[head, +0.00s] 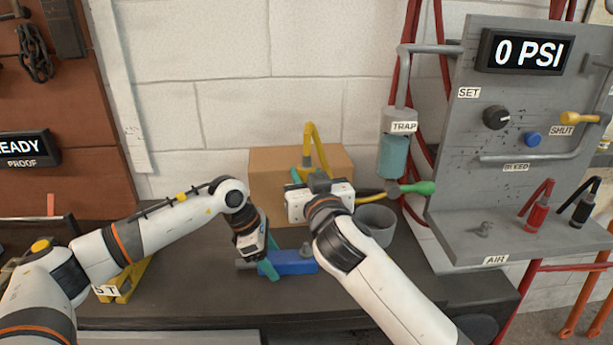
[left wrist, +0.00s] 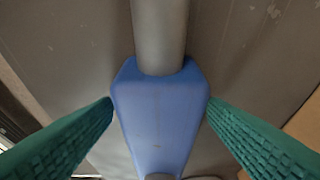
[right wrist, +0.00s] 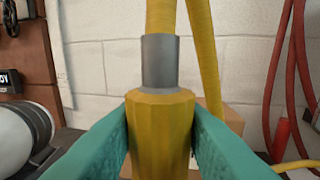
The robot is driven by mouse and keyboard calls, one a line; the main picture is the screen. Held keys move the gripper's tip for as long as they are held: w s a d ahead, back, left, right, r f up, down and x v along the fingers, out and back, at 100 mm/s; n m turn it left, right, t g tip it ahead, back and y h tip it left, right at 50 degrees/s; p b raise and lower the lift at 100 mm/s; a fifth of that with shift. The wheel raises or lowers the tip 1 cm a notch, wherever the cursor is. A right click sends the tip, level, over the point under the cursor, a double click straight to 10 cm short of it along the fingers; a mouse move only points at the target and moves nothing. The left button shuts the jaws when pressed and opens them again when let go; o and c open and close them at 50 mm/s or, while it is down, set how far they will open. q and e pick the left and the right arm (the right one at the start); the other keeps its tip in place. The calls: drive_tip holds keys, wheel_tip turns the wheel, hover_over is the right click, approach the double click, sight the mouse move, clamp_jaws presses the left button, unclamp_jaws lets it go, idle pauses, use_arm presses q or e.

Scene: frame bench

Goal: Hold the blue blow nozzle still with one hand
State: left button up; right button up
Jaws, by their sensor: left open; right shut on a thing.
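The blue blow nozzle (head: 296,263) lies on the dark bench, with a grey tube at its left end. My left gripper (head: 268,262) is over the tube end of its body. In the left wrist view the blue body (left wrist: 158,120) lies between the two teal fingers, which are open and close to its sides; whether they touch it I cannot tell. My right gripper (right wrist: 160,130) is shut on a yellow hose fitting (right wrist: 160,112) with a grey collar, held above the bench behind the nozzle.
A cardboard box (head: 265,180) stands behind my right gripper. A grey cup (head: 378,226) stands right of it. The grey panel (head: 500,160) with its shelf is at the right. A yellow stand (head: 128,280) is under my left arm.

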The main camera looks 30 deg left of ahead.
use_arm(q)
drive_tip(key=v, duration=1.2)
